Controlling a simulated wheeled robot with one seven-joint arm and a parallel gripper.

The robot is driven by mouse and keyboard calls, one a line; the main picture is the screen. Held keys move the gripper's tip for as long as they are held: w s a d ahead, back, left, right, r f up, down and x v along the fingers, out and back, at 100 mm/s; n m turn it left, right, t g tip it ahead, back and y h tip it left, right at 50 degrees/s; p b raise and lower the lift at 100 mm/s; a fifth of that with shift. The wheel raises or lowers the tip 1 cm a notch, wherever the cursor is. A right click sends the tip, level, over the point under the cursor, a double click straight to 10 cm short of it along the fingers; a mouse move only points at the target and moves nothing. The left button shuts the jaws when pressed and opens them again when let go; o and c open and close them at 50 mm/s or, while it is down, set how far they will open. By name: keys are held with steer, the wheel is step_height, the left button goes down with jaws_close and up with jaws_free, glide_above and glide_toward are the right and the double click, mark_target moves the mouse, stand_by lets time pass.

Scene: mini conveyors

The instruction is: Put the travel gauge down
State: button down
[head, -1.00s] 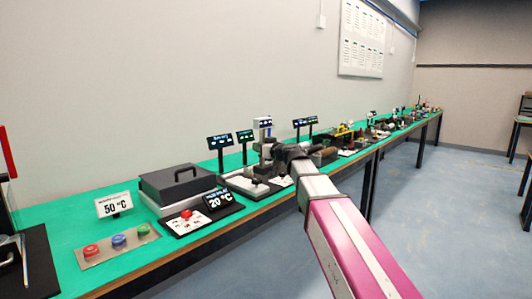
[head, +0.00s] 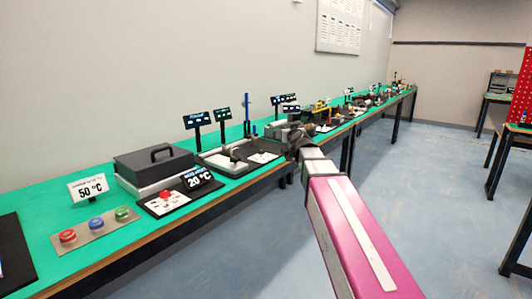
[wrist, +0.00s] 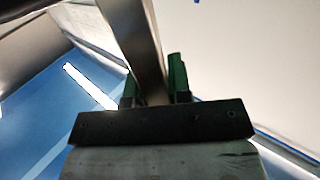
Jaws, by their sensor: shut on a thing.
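My gripper (wrist: 154,78) shows two green fingers in the wrist view, shut on a long grey metallic bar (wrist: 145,40), which I take to be the travel gauge. The bar runs up and out of the top of that view, so its far end is hidden. In the head view my gripper (head: 290,131) is at the end of my arm, over the front part of the green bench, right of a stand with a blue upright post (head: 247,112). There the held thing is small and largely lost among the dark gripper parts, and its height above the bench cannot be told.
The long green bench (head: 95,236) runs along the wall. Blue floor (head: 430,190) on the right is open.

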steer(key=d+r+m+h, duration=0.1)
steer(key=d+h, duration=0.3)
steer(key=d, duration=0.5)
steer(key=shift+s+d+r+m, duration=0.15)
steer(key=shift+s+d+m, duration=0.2)
steer(key=shift+m, duration=0.45)
